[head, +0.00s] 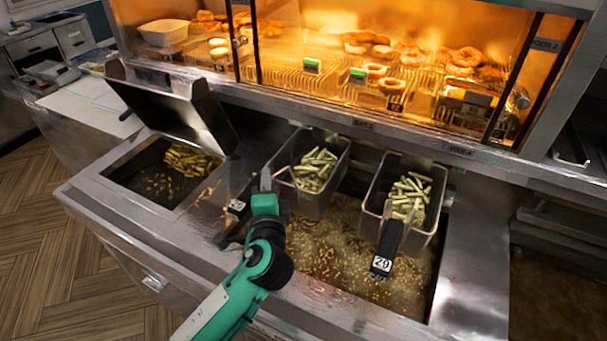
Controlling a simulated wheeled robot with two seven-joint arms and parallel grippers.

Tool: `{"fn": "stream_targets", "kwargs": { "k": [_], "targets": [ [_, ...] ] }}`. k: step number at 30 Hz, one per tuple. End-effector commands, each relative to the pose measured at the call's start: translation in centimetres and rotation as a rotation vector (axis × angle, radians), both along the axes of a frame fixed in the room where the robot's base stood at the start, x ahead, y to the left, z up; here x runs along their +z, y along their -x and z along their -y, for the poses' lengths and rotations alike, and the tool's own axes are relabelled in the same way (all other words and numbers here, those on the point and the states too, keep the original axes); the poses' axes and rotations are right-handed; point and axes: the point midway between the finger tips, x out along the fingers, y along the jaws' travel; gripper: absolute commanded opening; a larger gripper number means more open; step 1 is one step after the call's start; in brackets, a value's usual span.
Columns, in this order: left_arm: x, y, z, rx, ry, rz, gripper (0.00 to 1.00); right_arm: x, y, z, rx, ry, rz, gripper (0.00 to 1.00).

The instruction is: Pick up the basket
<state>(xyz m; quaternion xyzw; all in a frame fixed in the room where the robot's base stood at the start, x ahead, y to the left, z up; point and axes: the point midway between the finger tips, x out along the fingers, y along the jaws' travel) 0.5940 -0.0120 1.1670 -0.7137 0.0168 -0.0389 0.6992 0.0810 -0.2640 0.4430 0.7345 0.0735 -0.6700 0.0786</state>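Two wire fry baskets with pale cut fries sit side by side at the fryer's oil vat. The left basket (313,200) is partly behind my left gripper. The right basket (424,226) has a black handle (390,240) with a "29" tag, pointing toward the front. My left gripper (266,183) is at the front left of the left basket, over its dark handle (229,237), which it partly hides. I cannot tell whether its fingers are open or closed around the handle. My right gripper is not in view.
The oil vat (350,265) has bubbling oil with floating bits. A fries bin (170,180) with a raised metal lid (178,112) is to the left. A lit warming cabinet (400,20) with fried food stands behind. Bare steel counter (472,250) lies right of the vat.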

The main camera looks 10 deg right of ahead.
Motion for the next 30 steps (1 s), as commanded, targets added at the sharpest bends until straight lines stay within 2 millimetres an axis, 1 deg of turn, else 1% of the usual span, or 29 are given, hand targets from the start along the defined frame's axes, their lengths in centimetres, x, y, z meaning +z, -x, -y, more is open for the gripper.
{"fn": "stream_targets", "kwargs": {
  "k": [14, 17, 27, 30],
  "targets": [
    [0.3, 0.0, 0.0, 0.000, 0.001, 0.002, 0.00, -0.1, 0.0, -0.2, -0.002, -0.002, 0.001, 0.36],
    [0.9, 0.0, 0.1, -0.001, 0.004, 0.003, 0.00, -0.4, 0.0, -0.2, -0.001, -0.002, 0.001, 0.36],
    [3.6, 0.0, 0.0, -0.001, 0.005, 0.005, 0.00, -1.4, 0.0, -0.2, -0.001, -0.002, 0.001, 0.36],
    [3.5, 0.6, -0.4, 0.000, 0.002, 0.002, 0.00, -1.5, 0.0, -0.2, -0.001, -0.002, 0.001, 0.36]
  ]
}}
